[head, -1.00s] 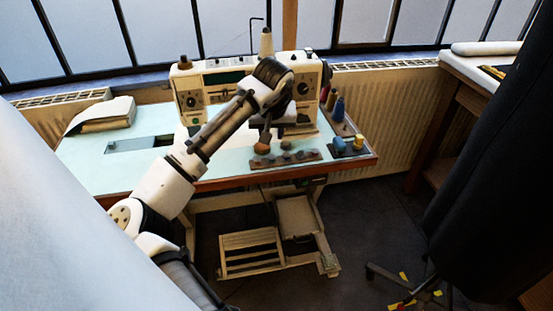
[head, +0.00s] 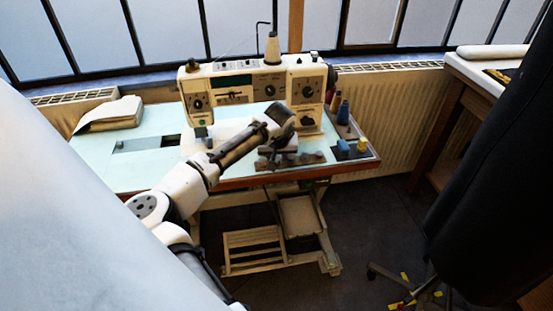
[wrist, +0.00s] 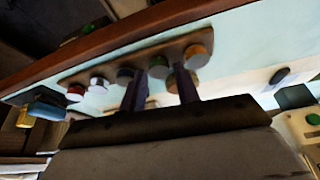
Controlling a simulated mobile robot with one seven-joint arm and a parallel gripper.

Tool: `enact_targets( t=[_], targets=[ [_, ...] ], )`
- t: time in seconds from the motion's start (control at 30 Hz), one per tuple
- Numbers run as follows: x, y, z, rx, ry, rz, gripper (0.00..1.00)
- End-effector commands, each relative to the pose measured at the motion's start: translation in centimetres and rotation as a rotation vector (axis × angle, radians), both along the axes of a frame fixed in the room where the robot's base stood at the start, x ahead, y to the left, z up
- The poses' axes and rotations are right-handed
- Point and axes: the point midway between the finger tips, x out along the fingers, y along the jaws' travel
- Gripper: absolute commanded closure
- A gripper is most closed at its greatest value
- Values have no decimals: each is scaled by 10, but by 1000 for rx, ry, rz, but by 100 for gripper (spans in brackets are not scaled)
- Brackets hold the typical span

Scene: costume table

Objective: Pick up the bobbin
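A wooden rack (head: 318,158) lies along the front edge of the sewing table. In the wrist view the rack (wrist: 110,68) bears several round bobbins with coloured tops. A green-topped bobbin (wrist: 160,67) is nearest the space between my fingers, an orange-topped one (wrist: 197,55) is to its right, and a red-topped one (wrist: 75,92) is to the left. My gripper (wrist: 159,78) is open, its two fingers apart and reaching to the rack. Whether they touch a bobbin I cannot tell. In the head view my wrist hides part of the rack.
The sewing machine (head: 255,85) stands close behind my gripper. Blue and yellow spools (head: 343,147) sit at the table's right end, with a blue cone (head: 343,112) behind. Folded cloth (head: 110,113) lies at the left. The pale tabletop (head: 105,165) at front left is clear.

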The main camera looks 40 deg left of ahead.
Motion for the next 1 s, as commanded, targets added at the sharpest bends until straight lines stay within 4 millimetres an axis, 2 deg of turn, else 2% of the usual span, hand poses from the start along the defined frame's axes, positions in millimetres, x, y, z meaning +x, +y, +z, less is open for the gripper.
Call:
enact_targets(
  t=[0.13, 0.17, 0.4, 0.77, 0.87, 1.0],
  targets=[
    [0, 0, 0, 0, 0, 0, 69],
    [0, 0, 0, 1, -1, 0, 71],
    [0, 0, 1, 0, -1, 0, 100],
    [1, 0, 6, 0, -3, -1, 100],
    [1, 0, 16, 0, -3, -1, 100],
    [1, -1, 43, 1, -5, -2, 100]
  ],
)
